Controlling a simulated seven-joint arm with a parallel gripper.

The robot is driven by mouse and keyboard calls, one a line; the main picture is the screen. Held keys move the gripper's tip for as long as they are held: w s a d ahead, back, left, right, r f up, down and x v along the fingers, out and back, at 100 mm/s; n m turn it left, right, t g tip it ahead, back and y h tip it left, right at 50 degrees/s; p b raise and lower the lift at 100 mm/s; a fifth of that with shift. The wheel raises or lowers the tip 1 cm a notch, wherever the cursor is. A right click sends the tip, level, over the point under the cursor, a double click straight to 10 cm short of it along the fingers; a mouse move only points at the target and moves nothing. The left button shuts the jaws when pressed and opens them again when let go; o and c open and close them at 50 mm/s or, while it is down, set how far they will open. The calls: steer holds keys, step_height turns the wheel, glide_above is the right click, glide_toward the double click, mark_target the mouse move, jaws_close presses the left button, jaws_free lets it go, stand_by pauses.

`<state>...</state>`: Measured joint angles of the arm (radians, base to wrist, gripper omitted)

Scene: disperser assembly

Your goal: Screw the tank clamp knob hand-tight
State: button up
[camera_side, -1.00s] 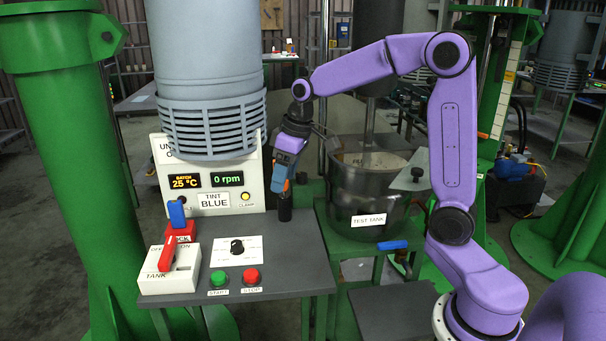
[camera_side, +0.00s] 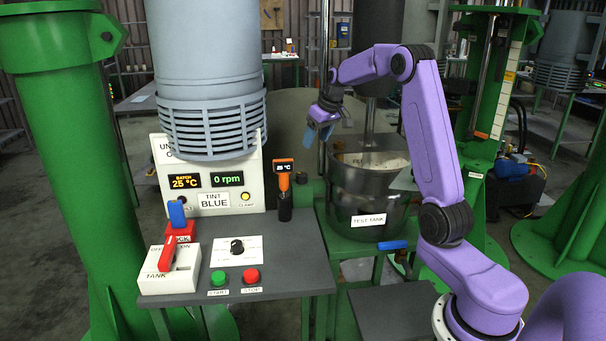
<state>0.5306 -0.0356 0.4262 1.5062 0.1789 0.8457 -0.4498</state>
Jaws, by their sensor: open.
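My gripper (camera_side: 319,133) is open and empty, with its blue-grey fingers pointing down. In the picture it is just above and left of the test tank's rim. The dark metal test tank (camera_side: 350,190) stands right of the control bench, with a pale content and a shaft going down into it. A grey clamp plate (camera_side: 403,181) shows at the tank's right rim. The black clamp knob over this plate is hidden behind my arm now, so its tightness cannot be seen.
An orange handheld thermometer (camera_side: 283,178) reading a °C value stands upright in a black holder (camera_side: 285,208) on the bench. The control panel (camera_side: 210,200) shows 25 °C and 0 rpm, with a yellow CLAMP lamp (camera_side: 245,197). A blue handle (camera_side: 392,245) is below the tank.

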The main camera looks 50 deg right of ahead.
mark_target(302, 174)
steer(key=x, duration=1.5)
steer(key=shift+f, duration=0.25)
steer(key=c, duration=1.1)
